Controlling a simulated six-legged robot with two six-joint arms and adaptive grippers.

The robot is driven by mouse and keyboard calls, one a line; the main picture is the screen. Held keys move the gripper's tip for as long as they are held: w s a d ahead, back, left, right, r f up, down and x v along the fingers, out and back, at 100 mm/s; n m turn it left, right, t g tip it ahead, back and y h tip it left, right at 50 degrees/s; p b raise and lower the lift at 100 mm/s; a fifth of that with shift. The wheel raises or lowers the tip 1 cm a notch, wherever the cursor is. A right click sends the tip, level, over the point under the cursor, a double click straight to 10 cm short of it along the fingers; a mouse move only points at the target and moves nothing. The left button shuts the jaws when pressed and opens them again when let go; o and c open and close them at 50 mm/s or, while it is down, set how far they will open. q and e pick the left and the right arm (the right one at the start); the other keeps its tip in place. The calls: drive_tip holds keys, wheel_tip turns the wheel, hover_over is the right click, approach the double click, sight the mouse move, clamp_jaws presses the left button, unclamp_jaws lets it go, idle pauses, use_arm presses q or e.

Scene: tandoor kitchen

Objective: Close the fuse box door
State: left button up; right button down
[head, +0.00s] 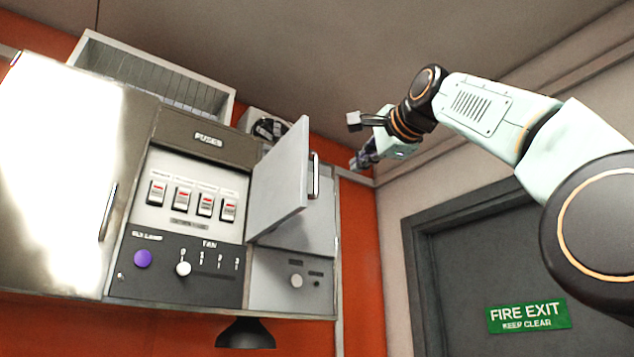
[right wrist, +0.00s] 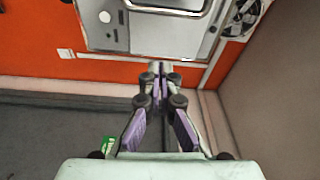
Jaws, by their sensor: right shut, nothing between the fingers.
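The fuse box (head: 190,190) is on the orange wall in the head view, with a row of several switches under a "FUSES" label. Its grey door (head: 278,180) stands open, swung out at the right side of the switches, with an upright bar handle (head: 315,176) on it. In the right wrist view a panel with a bar handle (right wrist: 168,8) shows at the top edge. My right gripper (head: 360,163) is to the right of the door, apart from it. In the right wrist view its fingers (right wrist: 159,70) are together and empty. My left gripper is not in view.
A metal cabinet door (head: 60,160) with a handle is at the left. A dark lamp (head: 245,333) hangs under the unit. A fan (head: 268,128) sits behind the open door. A grey door (head: 470,270) with a fire exit sign (head: 528,315) is at the right.

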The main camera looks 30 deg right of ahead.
drive_tip(key=w+a+m+p, duration=0.1)
drive_tip(key=w+a+p, duration=0.1)
drive_tip(key=w+p, duration=0.5)
drive_tip(key=shift+w+a+f, duration=0.2)
drive_tip(key=shift+w+f, duration=0.1)
drive_tip(key=shift+w, duration=0.05)
idle(0.8)
